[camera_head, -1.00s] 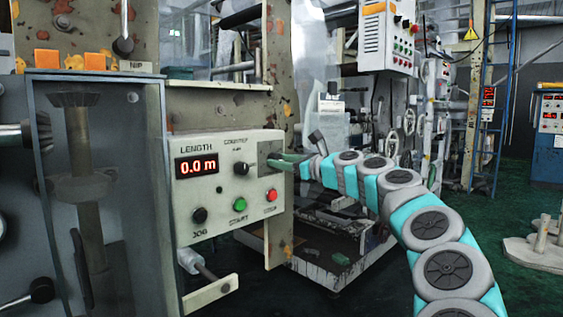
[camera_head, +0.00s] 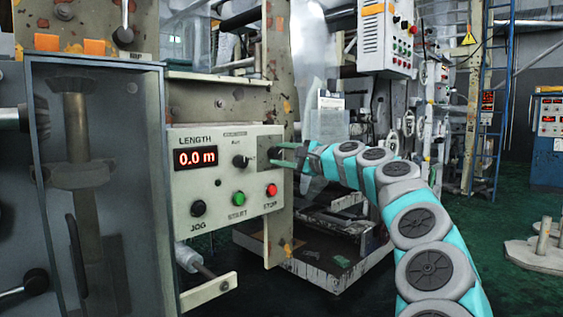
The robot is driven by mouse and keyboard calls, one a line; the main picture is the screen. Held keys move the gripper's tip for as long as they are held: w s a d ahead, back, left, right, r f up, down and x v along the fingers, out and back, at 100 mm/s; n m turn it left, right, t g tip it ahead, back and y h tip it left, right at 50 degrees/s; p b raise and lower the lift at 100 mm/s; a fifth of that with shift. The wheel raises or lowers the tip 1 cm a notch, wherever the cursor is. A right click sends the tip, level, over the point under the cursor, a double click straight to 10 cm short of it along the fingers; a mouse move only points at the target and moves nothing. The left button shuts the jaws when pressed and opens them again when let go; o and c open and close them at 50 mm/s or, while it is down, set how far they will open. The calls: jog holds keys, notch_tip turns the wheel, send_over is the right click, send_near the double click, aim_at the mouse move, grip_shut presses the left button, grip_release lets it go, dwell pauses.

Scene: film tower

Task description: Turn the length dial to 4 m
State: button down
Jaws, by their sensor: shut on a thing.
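The cream control panel (camera_head: 218,228) has a red display (camera_head: 195,158) labelled LENGTH that reads 0.0 m. My gripper (camera_head: 274,153) reaches in from the right and is shut on a small dark dial (camera_head: 272,153) at this plate. The fingers and the small size hide most of the dial and any marks on it. A separate black selector knob (camera_head: 241,161) stands between the display and the dial, clear of my fingers.
Below are a black JOG button (camera_head: 198,208), a green START button (camera_head: 239,198) and a red STOP button (camera_head: 271,190), close under my gripper. A glass-fronted housing (camera_head: 110,190) stands left. A machine frame (camera_head: 335,270) lies behind my arm.

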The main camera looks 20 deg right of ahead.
jog(key=n+b, duration=0.2)
jog(key=n, duration=0.2)
jog(key=shift+f+n+b, duration=0.15)
jog(key=shift+n+b, duration=0.2)
jog(key=shift+n, duration=0.05)
jog(key=n+b, duration=0.3)
jog(key=n, duration=0.2)
jog(key=n+b, duration=0.1)
jog(key=n, duration=0.4)
jog(key=shift+b, duration=0.35)
jog(key=n, duration=0.2)
jog(key=n+b, duration=0.1)
jog(key=n, duration=0.1)
jog(key=shift+r+n, duration=0.2)
jog(key=shift+n, duration=0.1)
jog(key=n, duration=0.4)
jog(key=shift+b, duration=0.35)
jog(key=n, duration=0.4)
jog(key=shift+a, duration=0.1)
jog(key=n, duration=0.5)
jog(key=shift+a+n+p, duration=0.1)
jog(key=shift+n+p, duration=0.2)
jog(key=shift+n, duration=0.8)
